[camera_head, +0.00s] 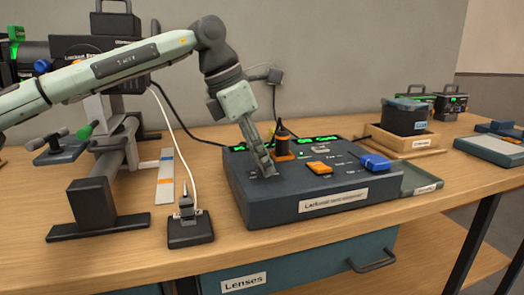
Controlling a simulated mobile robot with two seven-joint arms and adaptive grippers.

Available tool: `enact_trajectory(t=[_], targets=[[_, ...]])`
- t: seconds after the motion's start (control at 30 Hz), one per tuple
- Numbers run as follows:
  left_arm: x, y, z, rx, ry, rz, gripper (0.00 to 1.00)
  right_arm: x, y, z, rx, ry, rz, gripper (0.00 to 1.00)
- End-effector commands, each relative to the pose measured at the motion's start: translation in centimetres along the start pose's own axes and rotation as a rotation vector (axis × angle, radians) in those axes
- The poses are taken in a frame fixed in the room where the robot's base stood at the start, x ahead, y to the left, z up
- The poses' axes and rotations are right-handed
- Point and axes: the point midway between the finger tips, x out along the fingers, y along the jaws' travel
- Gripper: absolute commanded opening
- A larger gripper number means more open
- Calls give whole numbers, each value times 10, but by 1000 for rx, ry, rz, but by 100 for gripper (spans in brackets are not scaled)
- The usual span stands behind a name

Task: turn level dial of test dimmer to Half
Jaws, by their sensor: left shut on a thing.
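The test dimmer (335,200) is a dark grey console with a sloped top on the wooden table, with a white label on its front face. Green lit readouts show along its back edge. My left gripper (265,169) points down at the left part of its top, with its fingers shut on what appears to be the level dial. The fingers hide the dial, so its setting cannot be read. An orange slider cap (319,168) and a blue cap (375,162) are on the top to the right. My right gripper is not in view.
A black upright part with an orange base (283,146) stands just behind my left gripper. A small black stand with a white cable (190,230) is left of the console. A wooden tray (404,141) with a black box is at right. A black fixture stands at left.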

Motion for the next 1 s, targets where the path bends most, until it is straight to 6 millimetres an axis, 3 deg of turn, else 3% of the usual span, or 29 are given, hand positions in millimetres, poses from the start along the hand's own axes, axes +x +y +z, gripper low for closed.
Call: enact_trajectory(t=[0.17,0.43,1.0], targets=[[-3,1,2,152,-3,-65,0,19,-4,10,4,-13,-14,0],[-2,3,2,383,-3,-158,0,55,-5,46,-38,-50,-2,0],[0,4,3,687,-1,-282,0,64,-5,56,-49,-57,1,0]])
